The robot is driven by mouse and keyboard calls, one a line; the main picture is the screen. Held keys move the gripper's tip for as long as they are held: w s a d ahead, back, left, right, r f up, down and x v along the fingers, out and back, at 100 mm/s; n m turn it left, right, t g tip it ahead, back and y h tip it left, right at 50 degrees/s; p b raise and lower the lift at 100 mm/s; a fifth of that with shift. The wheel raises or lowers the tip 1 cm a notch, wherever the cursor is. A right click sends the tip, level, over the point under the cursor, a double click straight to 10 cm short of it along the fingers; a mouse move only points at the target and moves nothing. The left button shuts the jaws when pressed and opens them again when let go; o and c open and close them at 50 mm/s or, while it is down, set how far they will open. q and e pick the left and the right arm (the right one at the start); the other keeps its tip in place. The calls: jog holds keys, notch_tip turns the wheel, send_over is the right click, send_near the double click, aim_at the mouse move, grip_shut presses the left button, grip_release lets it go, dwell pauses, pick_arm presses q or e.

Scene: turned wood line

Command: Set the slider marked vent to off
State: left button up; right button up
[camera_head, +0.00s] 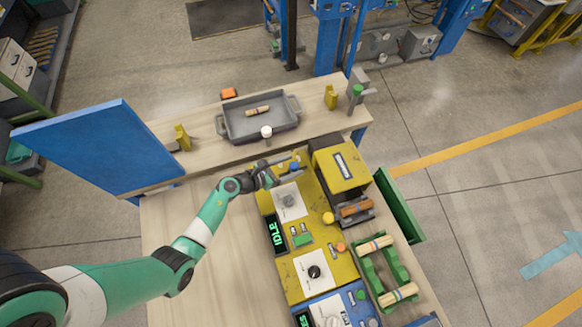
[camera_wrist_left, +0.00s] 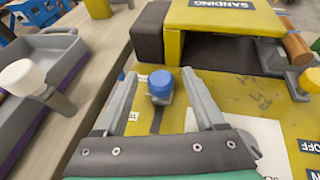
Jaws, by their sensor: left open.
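A blue knob (camera_wrist_left: 161,83) stands up from a dark slot in the yellow panel (camera_wrist_left: 215,88); it also shows in the head view (camera_head: 295,167). Small white labels lie beside the slot, too small to read, so I cannot tell which one marks vent or off. My left gripper (camera_head: 287,162) is open over the far end of the panel. In the left wrist view its two fingers (camera_wrist_left: 159,92) reach toward the knob, one on each side, with gaps between them and it. The near end of the slot is hidden by the gripper. My right gripper is not in view.
A yellow box marked SANDING (camera_wrist_left: 225,18) stands beyond the knob. A grey tray (camera_head: 225,124) and a white-topped post (camera_head: 266,131) are on the shelf behind. The panel carries a green IDLE display (camera_head: 275,233) and dials. A green rack (camera_head: 372,279) holds wooden pieces.

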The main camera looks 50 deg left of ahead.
pick_arm(q)
jog(key=shift+w, duration=0.1)
grip_shut()
dwell(0.3)
dwell(1.1)
